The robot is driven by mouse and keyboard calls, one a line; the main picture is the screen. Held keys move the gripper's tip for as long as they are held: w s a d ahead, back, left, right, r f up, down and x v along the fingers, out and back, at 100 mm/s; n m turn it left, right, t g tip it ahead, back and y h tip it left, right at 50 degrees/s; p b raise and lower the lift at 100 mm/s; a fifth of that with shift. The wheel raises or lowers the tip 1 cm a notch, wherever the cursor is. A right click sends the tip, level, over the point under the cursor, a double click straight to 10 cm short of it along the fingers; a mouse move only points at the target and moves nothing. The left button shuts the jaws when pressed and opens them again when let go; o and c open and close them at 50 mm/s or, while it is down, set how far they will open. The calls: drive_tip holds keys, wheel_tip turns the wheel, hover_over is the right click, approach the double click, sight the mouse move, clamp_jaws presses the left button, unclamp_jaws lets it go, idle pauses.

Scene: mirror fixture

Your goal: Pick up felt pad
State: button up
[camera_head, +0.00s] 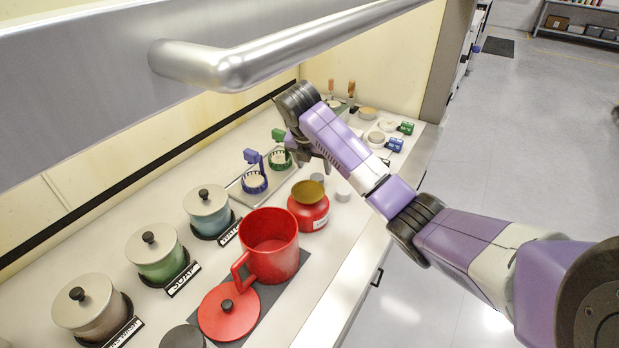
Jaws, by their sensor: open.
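I cannot tell for sure which thing is the felt pad. Round pale discs sit in a blue ring holder (255,183) and a green ring holder (280,160) on a metal tray (233,190). A small whitish round piece (342,191) stands on the counter right of the tray. My gripper (318,163) points down over the counter, just right of the green holder, with open jaws. Its fingertips are small and partly hidden by the wrist, and I see nothing held in them.
A red pot (270,246), its red lid (229,312) and a red jar (309,206) stand in front. Several lidded canisters (157,254) line the wall. More small holders and dishes (376,138) are at the far end. A metal bar (280,50) crosses above.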

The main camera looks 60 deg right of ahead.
sight(317, 177)
drive_tip(key=shift+p+x, duration=0.65)
drive_tip(key=shift+x, duration=2.9)
drive_tip(key=shift+w+d+r, duration=0.1)
drive_tip(key=c, duration=1.4)
